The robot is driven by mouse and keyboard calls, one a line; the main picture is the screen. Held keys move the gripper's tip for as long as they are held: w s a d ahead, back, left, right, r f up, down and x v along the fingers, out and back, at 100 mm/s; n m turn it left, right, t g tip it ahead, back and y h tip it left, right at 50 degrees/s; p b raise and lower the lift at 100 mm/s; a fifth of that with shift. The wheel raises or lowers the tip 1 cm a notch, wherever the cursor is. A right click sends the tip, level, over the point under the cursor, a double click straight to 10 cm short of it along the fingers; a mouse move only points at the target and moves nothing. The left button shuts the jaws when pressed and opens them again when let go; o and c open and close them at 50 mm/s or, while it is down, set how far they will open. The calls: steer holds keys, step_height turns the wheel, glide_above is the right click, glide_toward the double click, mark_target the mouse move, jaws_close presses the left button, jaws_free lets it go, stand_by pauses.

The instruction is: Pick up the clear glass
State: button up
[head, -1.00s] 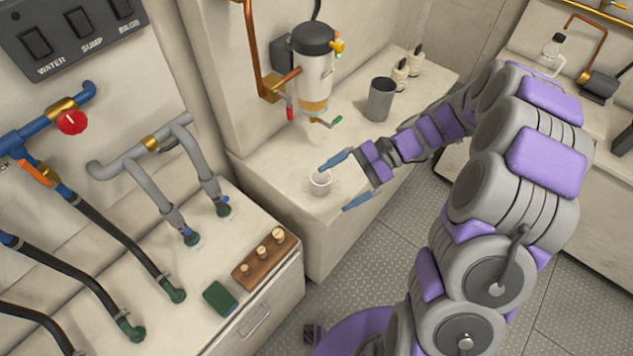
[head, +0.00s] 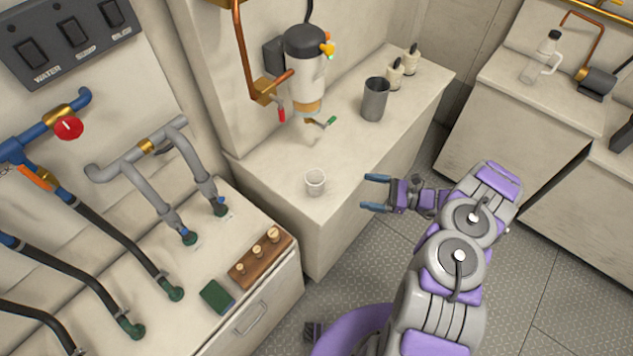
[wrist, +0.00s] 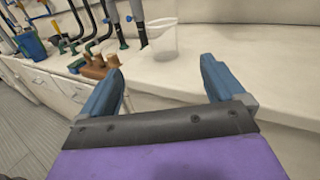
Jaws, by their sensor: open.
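The clear glass (head: 315,182) is a small see-through cup standing upright near the front edge of the middle counter in the head view. It also shows in the wrist view as a clear cup (wrist: 162,40) ahead of the fingers, slightly left of the middle of the gap. My gripper (head: 376,193) is open and empty, to the right of the cup and apart from it, off the counter's front edge. In the wrist view, the two blue fingers (wrist: 158,90) are spread wide with nothing between them.
A grey metal tumbler (head: 375,100) and two small bottles (head: 403,69) stand farther back on the middle counter (head: 275,160). A filter unit (head: 307,70) with a tap hangs above it. A wooden block with pegs (head: 260,257) is on the left counter. A clear bottle (head: 541,58) stands far right.

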glide_toward(315, 180)
steer(key=a+f, duration=0.1)
steer(key=a, duration=0.1)
steer(key=w+a+f+b, duration=0.1)
steer(key=shift+w+a+f, duration=0.15)
steer(key=shift+a+f, duration=0.05)
steer(key=shift+a, duration=0.15)
steer(key=shift+w+a, duration=0.2)
steer(key=shift+a, duration=0.15)
steer(key=a, duration=0.3)
steer(key=w+a, duration=0.1)
steer(key=a, duration=0.2)
steer(key=shift+w+r+b, duration=0.1)
steer(key=shift+w+b, duration=0.1)
steer(key=shift+b, duration=0.15)
steer(key=shift+d, duration=0.5)
steer(key=shift+c, duration=1.4)
steer(key=shift+a, duration=0.3)
steer(key=c, duration=0.7)
steer(key=shift+c, duration=0.4)
steer(key=shift+d+r, duration=0.1)
